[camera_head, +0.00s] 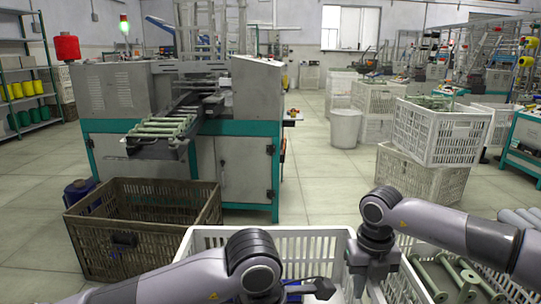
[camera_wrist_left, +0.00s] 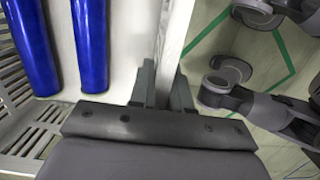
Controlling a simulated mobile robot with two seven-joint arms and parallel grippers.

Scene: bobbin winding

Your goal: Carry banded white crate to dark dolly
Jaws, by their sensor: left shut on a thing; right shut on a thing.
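A white slatted crate (camera_head: 270,234) is at the bottom centre of the head view, partly hidden by my left arm. Blue cylinders (camera_wrist_left: 91,45) lie in it in the left wrist view. My left gripper (camera_wrist_left: 163,88) is shut on the crate's wall (camera_wrist_left: 175,35), one finger on each side. My right gripper (camera_head: 374,272) points down and is shut on the crate's right wall. I cannot make out a band on this crate. No dark dolly can be made out.
A dark brown crate (camera_head: 140,215) stands on the floor at left. Another white crate with green bobbins (camera_head: 432,278) is at lower right. Stacked white crates (camera_head: 437,135) stand behind it. A teal-framed machine (camera_head: 245,150) stands ahead. Open floor (camera_head: 320,185) lies between.

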